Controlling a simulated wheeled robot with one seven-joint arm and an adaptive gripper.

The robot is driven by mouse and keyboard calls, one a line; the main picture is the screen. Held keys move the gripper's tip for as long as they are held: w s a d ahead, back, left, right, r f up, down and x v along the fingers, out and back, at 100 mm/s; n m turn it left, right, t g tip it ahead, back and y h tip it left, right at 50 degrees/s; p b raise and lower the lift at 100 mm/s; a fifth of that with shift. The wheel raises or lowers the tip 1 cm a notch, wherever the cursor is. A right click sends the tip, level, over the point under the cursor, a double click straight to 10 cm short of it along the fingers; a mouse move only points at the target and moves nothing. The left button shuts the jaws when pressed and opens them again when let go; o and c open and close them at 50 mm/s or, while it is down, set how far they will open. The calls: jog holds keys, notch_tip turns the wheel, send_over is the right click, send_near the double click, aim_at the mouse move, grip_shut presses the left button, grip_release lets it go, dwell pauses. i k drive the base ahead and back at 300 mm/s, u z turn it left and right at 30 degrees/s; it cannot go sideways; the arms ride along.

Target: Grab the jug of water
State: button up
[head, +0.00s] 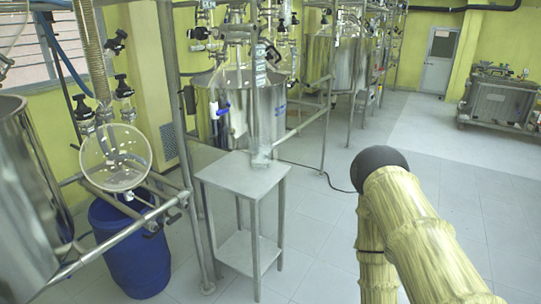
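A small metal side table (232,174) stands in the middle left, in front of a steel reactor. A clear, jug-like vessel (261,157) seems to stand near its back right edge. It is see-through against the steel behind it, so its outline, handle and water level are hard to make out. My gripper is not in view. A pale yellow, ribbed arm link with a dark round joint, which looks like part of my arm, fills the lower right, well to the right of the table.
A blue drum (130,248) stands under a round glass vessel (116,157) at left, beside a large steel tank (25,200). Metal frame posts and rails stand left of the table. The tiled floor (315,215) right of the table is mostly clear. A metal unit (500,100) is far right.

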aim_at(259, 147)
jog(key=z, duration=0.4)
jog(key=i, duration=1.45)
jog(key=u, duration=0.5)
